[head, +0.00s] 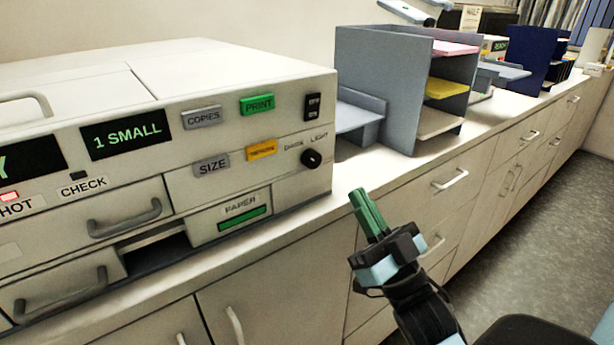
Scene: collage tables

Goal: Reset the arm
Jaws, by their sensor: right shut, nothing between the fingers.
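My right gripper (367,213) is in the lower middle of the head view, with its green fingers shut and nothing between them. It points up and slightly left, in front of the counter's front edge. It is to the right of the copier (250,125) and apart from it in the picture. My right arm comes in from the bottom. My left gripper is not in view.
The copier has a green PRINT button (257,104), drawers and a dark open slot (155,252). A grey shelf (377,85) with coloured paper stands behind it on the long counter. Cabinet drawers with handles (450,180) line the front. Grey floor (540,220) is clear at right.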

